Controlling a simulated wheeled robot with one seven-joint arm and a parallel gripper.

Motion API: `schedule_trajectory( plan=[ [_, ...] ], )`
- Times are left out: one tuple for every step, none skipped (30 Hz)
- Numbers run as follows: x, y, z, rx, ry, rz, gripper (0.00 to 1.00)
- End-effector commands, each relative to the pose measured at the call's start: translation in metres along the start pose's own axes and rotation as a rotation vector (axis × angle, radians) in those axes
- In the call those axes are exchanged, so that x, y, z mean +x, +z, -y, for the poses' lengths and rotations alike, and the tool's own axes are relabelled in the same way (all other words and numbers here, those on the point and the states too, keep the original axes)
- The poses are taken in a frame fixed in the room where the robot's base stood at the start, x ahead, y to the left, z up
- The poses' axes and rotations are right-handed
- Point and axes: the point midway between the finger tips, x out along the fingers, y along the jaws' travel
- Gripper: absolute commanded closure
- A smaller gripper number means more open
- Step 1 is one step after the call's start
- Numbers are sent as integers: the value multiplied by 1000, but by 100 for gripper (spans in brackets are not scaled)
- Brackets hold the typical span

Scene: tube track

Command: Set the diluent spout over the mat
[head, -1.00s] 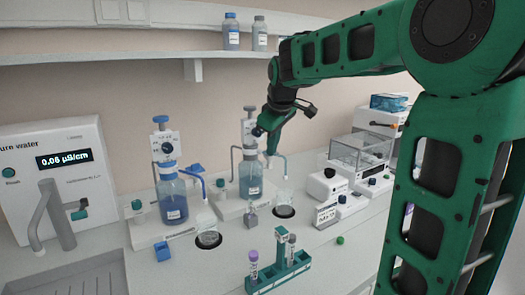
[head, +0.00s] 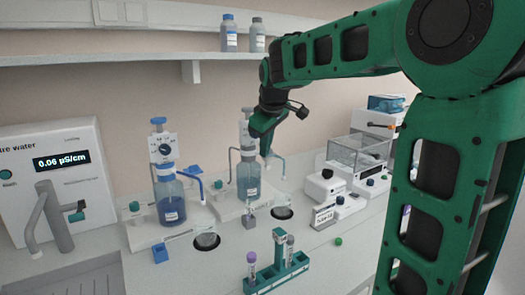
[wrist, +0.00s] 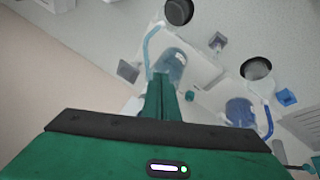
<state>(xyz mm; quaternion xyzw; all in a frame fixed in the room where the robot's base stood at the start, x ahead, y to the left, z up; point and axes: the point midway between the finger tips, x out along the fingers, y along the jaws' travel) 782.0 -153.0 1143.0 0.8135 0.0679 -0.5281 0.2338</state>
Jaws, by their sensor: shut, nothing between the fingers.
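Two dispenser bottles stand on white bases: one with dark blue liquid (head: 171,207) and a blue spout (head: 192,171), one with paler liquid (head: 249,180) and a pale spout (head: 281,160). Their labels are too small to read, so I cannot tell which is the diluent. A dark round mat (head: 283,213) lies in front of the paler bottle, another (head: 207,242) by the dark blue one; clear vessels stand at both. My gripper (head: 266,153) is shut and empty, pointing down beside the paler bottle's top. In the wrist view, its fingers (wrist: 160,100) are beside that bottle (wrist: 171,65).
A green tube rack (head: 277,274) stands at the front. A water unit with a tap (head: 50,180) is at the left. A glass-walled balance (head: 357,152) and small white devices are at the right. A shelf (head: 130,57) runs above the bench.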

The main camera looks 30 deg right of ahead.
Motion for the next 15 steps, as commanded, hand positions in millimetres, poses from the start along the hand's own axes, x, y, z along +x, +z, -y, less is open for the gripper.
schedule_trajectory(
  plan=[
    [-2,-1,1,-1,0,-1,100],
    [-4,-2,2,-1,1,-2,100],
    [-6,-2,4,-1,1,-2,100],
    [-9,-3,6,-1,2,-3,100],
    [-12,-4,8,0,2,-3,100],
    [-17,-6,12,-1,1,-3,100],
    [-21,-7,15,-1,1,-2,100],
    [-25,-8,18,0,2,-2,100],
    [-31,-10,22,2,2,-2,100],
    [-38,-9,19,4,3,-2,100],
    [-45,-9,19,4,4,-3,100],
    [-54,-8,18,3,3,-2,100],
    [-60,-8,18,4,4,-2,100],
    [-66,-8,18,4,3,-1,100],
    [-75,-8,17,5,4,-2,100]
  ],
)
